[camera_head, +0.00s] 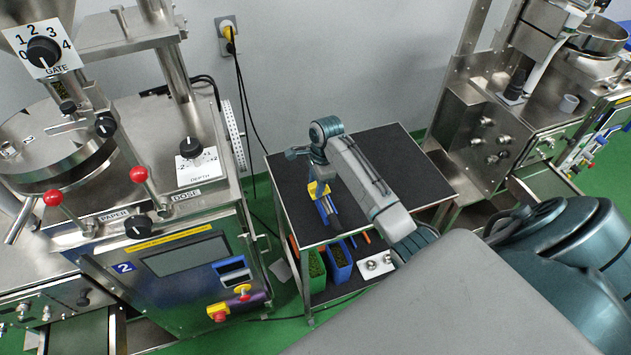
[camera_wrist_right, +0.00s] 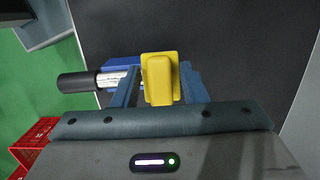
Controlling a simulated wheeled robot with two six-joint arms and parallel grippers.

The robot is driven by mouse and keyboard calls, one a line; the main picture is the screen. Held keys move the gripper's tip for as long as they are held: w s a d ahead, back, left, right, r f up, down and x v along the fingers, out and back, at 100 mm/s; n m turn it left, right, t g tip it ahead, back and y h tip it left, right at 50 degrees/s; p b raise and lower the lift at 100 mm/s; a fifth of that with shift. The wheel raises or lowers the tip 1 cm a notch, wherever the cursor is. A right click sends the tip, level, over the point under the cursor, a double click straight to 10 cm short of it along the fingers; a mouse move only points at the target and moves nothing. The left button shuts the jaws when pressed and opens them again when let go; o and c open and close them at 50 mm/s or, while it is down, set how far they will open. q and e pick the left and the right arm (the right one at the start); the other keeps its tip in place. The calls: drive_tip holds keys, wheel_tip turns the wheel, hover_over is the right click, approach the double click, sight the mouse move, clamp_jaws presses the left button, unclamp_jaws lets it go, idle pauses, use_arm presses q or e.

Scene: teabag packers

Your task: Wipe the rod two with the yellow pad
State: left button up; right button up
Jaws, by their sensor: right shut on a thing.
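My right gripper (camera_head: 319,183) is over the dark top of the cart and shut on the yellow pad (camera_head: 313,190). In the right wrist view the yellow pad (camera_wrist_right: 160,80) stands between the two blue-grey fingers of the gripper (camera_wrist_right: 157,88). A rod with a black handle (camera_wrist_right: 77,82) and a silvery shaft (camera_wrist_right: 110,78) lies to the left of the pad. Its far end is hidden behind the finger. A blue holder (camera_wrist_right: 125,62) is beside it, and it also shows in the head view (camera_head: 322,212). I cannot read which rod is number two. My left gripper is out of view.
The cart top (camera_head: 380,150) is mostly bare. On its lower shelf stand blue bins (camera_head: 339,262) and a white plate with round parts (camera_head: 376,266). A packing machine (camera_head: 200,200) stands at the left and another (camera_head: 500,130) at the right.

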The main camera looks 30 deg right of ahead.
drive_tip(key=shift+s+a+r, duration=0.1)
drive_tip(key=shift+s+a, duration=0.1)
drive_tip(key=shift+s, duration=0.6)
drive_tip(key=shift+s+a, duration=0.15)
drive_tip(key=shift+s, duration=0.65)
drive_tip(key=shift+s+a+f, duration=0.1)
drive_tip(key=shift+s+a, duration=0.1)
drive_tip(key=shift+s, duration=0.7)
drive_tip(key=shift+s+a+f, duration=0.1)
drive_tip(key=shift+s+a, duration=0.1)
drive_tip(key=shift+s, duration=0.7)
drive_tip(key=shift+w+d+r, duration=0.1)
drive_tip(key=shift+w+d, duration=0.2)
drive_tip(key=shift+w, duration=0.9)
drive_tip(key=shift+w+d+f, duration=0.1)
drive_tip(key=shift+w+d, duration=0.15)
drive_tip(key=shift+w, duration=1)
drive_tip(key=shift+w+d+r, duration=0.1)
drive_tip(key=shift+w+d, duration=0.2)
drive_tip(key=shift+w, duration=0.9)
drive_tip(key=shift+r, duration=0.1)
drive_tip(key=shift+w+a+r, duration=0.1)
drive_tip(key=shift+a+r, duration=0.15)
drive_tip(key=shift+r, duration=0.7)
drive_tip(key=shift+a+r, duration=0.25)
drive_tip(key=shift+r, duration=0.7)
drive_tip(key=shift+w+a+r, duration=0.1)
drive_tip(key=shift+a+r, duration=0.15)
drive_tip(key=shift+r, duration=0.7)
drive_tip(key=shift+r, duration=0.1)
